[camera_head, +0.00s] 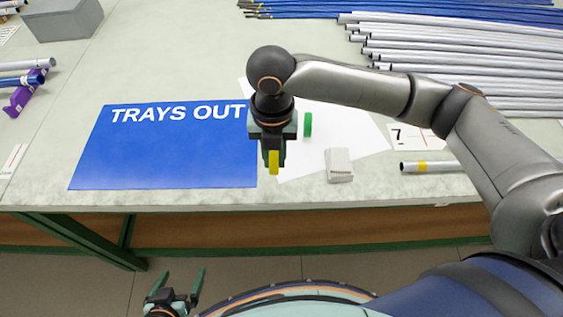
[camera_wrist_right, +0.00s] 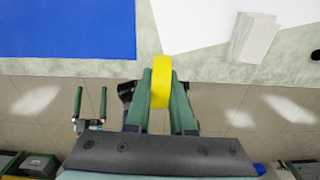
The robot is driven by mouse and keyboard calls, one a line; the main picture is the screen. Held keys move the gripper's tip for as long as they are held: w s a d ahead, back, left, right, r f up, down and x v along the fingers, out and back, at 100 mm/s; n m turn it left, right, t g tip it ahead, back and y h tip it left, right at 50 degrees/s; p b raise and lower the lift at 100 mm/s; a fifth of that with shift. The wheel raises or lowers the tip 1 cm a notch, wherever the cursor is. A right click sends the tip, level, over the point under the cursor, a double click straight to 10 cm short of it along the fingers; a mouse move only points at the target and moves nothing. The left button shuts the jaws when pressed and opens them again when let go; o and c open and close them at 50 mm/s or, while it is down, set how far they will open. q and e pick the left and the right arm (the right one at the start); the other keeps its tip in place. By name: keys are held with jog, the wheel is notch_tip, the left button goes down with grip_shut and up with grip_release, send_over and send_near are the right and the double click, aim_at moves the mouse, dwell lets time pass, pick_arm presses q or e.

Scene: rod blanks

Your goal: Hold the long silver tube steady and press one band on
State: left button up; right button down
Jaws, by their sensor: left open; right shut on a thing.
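My right gripper (camera_head: 273,160) is shut on a yellow band (camera_head: 274,168), above the table's front edge; the right wrist view shows the band (camera_wrist_right: 161,78) edge-on between the fingers. Many more long silver tubes (camera_head: 480,50) lie stacked at the back right. A green band (camera_head: 308,124) is on a white sheet (camera_head: 345,130), just right of my right gripper. My left gripper (camera_head: 178,282) is open and empty, low in front of the table.
A blue "TRAYS OUT" mat (camera_head: 160,155) lies left of my right gripper. A small whitish block (camera_head: 339,165) sits near the front edge. A card marked 7 (camera_head: 410,138) is at right. A purple holder (camera_head: 22,95) with short tubes and a grey box (camera_head: 62,18) are at left.

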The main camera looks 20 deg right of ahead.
aim_at(282, 173)
jog(key=f, duration=0.1)
jog(key=w+d+f, duration=0.2)
jog(key=shift+f, duration=0.15)
notch_tip(282, 173, down, 2)
jog(key=shift+w+d+p, duration=0.1)
jog(key=shift+p, duration=0.35)
jog(key=shift+f, duration=0.45)
jog(key=shift+f, duration=0.1)
jog(key=shift+f, duration=0.15)
jog(key=c, duration=0.8)
grip_release()
